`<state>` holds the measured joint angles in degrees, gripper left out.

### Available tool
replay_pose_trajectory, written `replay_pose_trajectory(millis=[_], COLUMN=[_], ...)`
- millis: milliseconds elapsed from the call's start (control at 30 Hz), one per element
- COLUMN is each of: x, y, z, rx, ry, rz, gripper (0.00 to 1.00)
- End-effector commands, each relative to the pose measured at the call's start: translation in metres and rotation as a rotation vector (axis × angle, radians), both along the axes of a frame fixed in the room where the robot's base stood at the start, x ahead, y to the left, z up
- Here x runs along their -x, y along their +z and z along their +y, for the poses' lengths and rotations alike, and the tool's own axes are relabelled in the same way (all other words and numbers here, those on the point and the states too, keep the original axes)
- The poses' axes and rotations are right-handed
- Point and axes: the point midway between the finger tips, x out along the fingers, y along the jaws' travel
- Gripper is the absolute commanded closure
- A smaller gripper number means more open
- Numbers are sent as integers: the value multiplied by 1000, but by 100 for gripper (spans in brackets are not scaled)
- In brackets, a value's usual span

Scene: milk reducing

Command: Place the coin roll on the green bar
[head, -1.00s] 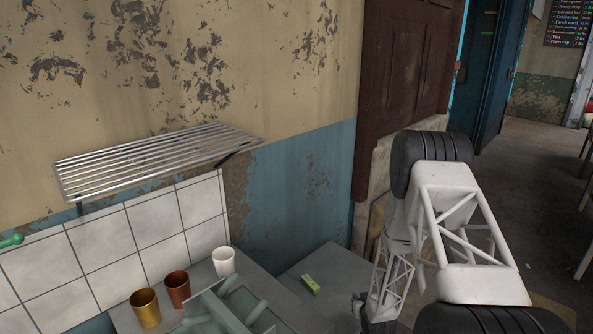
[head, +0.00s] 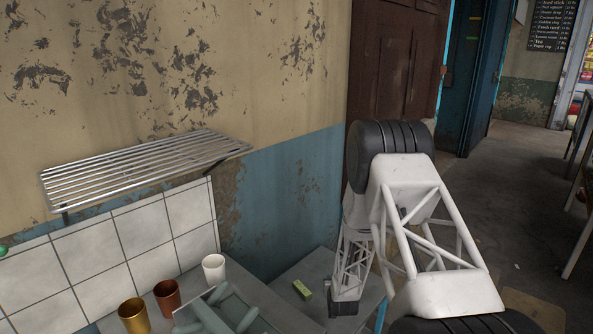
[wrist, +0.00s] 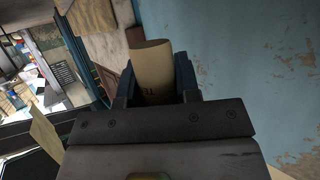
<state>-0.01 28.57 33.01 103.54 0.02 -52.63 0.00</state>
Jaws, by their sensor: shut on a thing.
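The green bar (head: 302,289) is a small yellow-green block lying on the grey counter. My gripper (head: 344,308) shows as a dark shape just right of the bar in the head view, apart from it in the picture; its height above the counter is hard to tell. In the wrist view my gripper (wrist: 160,82) is shut on the coin roll (wrist: 152,70), a tan cylinder with dark print near its lower end. The roll sticks out past the fingers. I cannot make out the roll in the head view. The bar does not show in the wrist view.
A white cup (head: 213,267), a brown cup (head: 167,298) and a gold cup (head: 134,316) stand on the counter to the left. A metal rack (head: 145,170) hangs on the wall above. The counter around the bar is clear.

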Motion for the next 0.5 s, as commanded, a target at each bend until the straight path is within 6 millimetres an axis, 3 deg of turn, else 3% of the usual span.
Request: replay_pose_trajectory(millis=[267, 500], x=[2, 16], y=[-2, -16], z=[-2, -20], rx=[1, 13], ry=[3, 28], rz=[1, 2], gripper=[95, 95])
